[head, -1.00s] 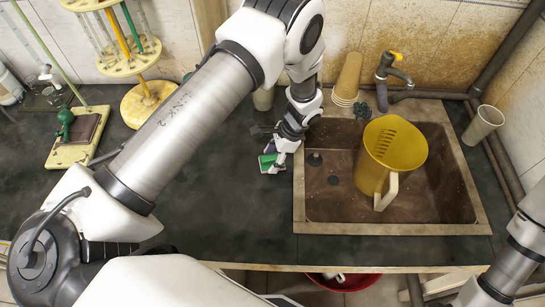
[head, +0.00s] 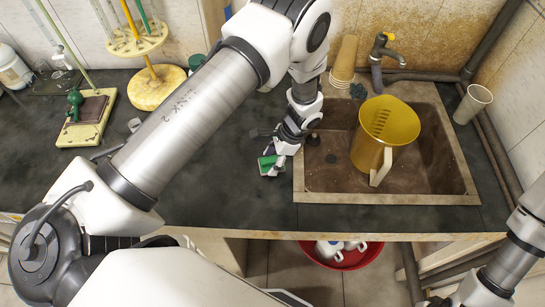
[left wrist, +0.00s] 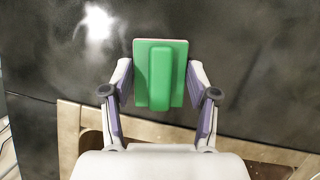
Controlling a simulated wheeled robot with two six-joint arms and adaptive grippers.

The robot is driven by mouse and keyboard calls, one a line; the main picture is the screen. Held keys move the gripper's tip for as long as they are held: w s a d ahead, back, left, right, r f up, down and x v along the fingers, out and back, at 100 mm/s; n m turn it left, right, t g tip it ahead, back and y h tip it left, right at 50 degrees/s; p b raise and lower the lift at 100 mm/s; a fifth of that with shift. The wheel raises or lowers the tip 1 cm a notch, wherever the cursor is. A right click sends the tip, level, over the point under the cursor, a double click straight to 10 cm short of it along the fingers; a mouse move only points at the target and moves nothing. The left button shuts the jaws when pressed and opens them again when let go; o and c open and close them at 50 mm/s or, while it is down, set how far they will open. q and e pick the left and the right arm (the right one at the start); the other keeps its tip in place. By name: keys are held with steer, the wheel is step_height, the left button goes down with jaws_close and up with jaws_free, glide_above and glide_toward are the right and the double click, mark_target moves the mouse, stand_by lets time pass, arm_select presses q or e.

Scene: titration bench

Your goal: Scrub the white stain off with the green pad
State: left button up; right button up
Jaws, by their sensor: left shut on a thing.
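The green pad (head: 267,164) is in my left gripper (head: 277,154), low over the dark countertop just left of the sink. In the left wrist view the green pad (left wrist: 160,75) sits between the two fingers, with its raised grip toward me. I cannot tell whether its underside touches the counter. A whitish blurred patch (left wrist: 98,22) shows on the dark surface up and left of the pad in the left wrist view; I cannot tell stain from glare. No clear white stain shows in the head view, where my arm hides part of the counter. My right gripper is not visible.
The sink (head: 385,199) holds a yellow jug (head: 385,130). Paper cups (head: 345,65) and a tap (head: 382,55) stand behind it. A yellow round stand (head: 157,92) and a small green-knobbed stand (head: 92,125) are at left. A red basin (head: 345,262) is below the counter.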

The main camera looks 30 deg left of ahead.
arm_select(q)
steer(key=r, duration=0.1)
steer(key=r+p, duration=0.1)
steer(key=r, duration=0.1)
steer(key=shift+s+d, duration=0.1)
steer(key=shift+s, duration=0.1)
steer(key=shift+w+r+p, duration=0.25)
steer(key=shift+r+p, duration=0.65)
steer(key=shift+p, duration=0.2)
steer(key=shift+s+r+p, duration=0.1)
steer(key=shift+r+p, duration=1.05)
steer(key=shift+r, duration=0.5)
steer(key=shift+f, duration=0.1)
